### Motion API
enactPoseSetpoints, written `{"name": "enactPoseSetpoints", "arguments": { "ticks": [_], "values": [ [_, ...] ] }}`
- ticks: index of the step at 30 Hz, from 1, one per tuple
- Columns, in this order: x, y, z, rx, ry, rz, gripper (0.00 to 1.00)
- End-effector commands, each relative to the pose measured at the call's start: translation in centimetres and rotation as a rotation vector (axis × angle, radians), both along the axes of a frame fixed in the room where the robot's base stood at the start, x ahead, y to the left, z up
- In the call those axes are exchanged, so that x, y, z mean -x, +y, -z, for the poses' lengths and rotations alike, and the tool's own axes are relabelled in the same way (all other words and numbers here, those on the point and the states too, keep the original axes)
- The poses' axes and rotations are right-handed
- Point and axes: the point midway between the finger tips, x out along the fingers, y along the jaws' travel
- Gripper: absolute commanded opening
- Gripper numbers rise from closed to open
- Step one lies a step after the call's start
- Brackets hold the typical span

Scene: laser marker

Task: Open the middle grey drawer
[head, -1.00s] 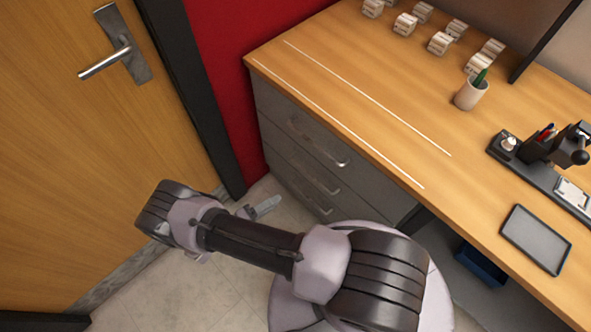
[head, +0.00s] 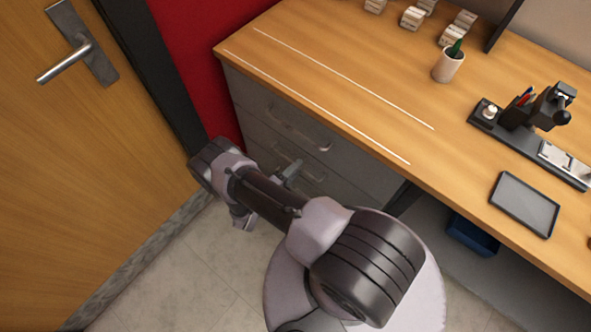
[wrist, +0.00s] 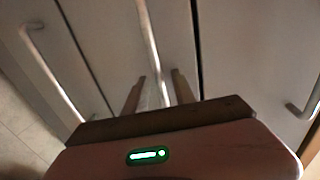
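The grey drawer unit stands under the left end of the desk. Its middle drawer (head: 338,197) appears closed, partly hidden by my arm in the head view. In the wrist view, the middle drawer's metal bar handle (wrist: 151,40) runs down the centre, toward the space between my fingers. My gripper (wrist: 159,88) is open, one finger on each side of the handle's line. I cannot tell whether the fingers reach around the bar or touch it. In the head view, my gripper (head: 291,169) is at the drawer fronts, near the middle handle.
The top drawer's handle (head: 300,130) is above. Other drawer handles flank the middle one in the wrist view, at left (wrist: 52,70) and right (wrist: 305,103). A wooden door (head: 90,180) stands left. The desk top (head: 330,60) overhangs the drawers. Floor (head: 160,270) is free in front.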

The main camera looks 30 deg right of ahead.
Motion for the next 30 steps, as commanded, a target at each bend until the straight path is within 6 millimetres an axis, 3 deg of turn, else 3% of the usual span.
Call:
{"name": "enactPoseSetpoints", "arguments": {
  "ticks": [6, 12, 30],
  "values": [
    [-0.03, -0.04, -0.03, 0.0, 0.0, 0.0, 0.32],
    [-0.03, -0.02, -0.03, 0.0, 0.0, 0.0, 0.0],
    [-0.02, -0.01, -0.04, 0.0, -0.001, 0.001, 0.0]
  ]
}}
